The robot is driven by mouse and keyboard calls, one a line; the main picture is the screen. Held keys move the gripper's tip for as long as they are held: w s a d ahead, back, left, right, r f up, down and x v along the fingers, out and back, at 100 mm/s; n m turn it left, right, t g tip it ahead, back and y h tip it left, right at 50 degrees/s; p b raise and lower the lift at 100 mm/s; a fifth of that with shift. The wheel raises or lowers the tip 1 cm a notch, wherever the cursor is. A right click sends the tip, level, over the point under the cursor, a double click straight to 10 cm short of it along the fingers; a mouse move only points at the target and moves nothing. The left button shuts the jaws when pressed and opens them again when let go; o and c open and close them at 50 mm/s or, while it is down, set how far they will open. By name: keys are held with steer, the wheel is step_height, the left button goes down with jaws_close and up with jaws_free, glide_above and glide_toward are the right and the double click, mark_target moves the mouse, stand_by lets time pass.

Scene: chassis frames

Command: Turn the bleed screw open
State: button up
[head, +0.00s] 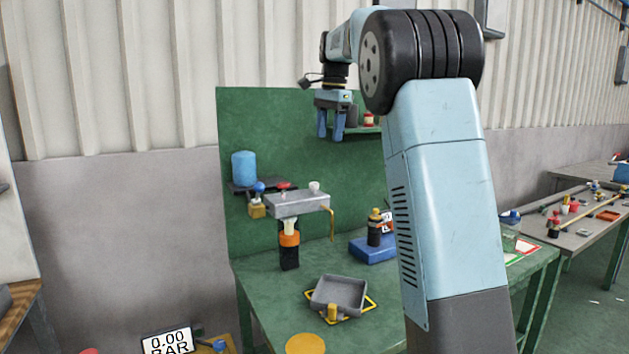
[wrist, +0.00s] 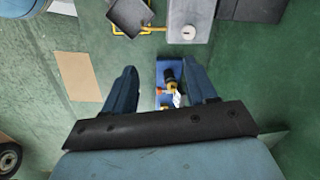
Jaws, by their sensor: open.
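A grey metal block (head: 295,203) is mounted above the green bench. A red knob (head: 283,186) and a white knob (head: 314,187) sit on top, and a blue-topped brass fitting (head: 257,207) is at its left end. A bent yellow tube (head: 331,222) hangs at its right end. I cannot tell which part is the bleed screw. In the wrist view the block (wrist: 185,12) and white knob (wrist: 188,33) are at the top, beyond the fingertips. My gripper (head: 330,138) points down, open and empty, high above the block; its fingers also show in the wrist view (wrist: 160,68).
A grey tray (head: 338,294) lies on the bench below the block. A blue base (head: 372,249) with a black-and-yellow part stands right; it shows between my fingers, far below (wrist: 160,72). A green back panel (head: 280,130) with a shelf is behind. A display (head: 167,341) reads 0.00 BAR.

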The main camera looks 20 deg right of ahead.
steer(key=m, duration=0.2)
glide_above(314, 183)
steer(key=f, duration=0.2)
steer(key=g, duration=0.1)
steer(key=shift+h, duration=0.3)
step_height(314, 183, down, 14)
steer(key=shift+r, duration=0.1)
steer(key=shift+w, duration=0.1)
steer(key=shift+c, duration=0.2)
steer(key=c, duration=1)
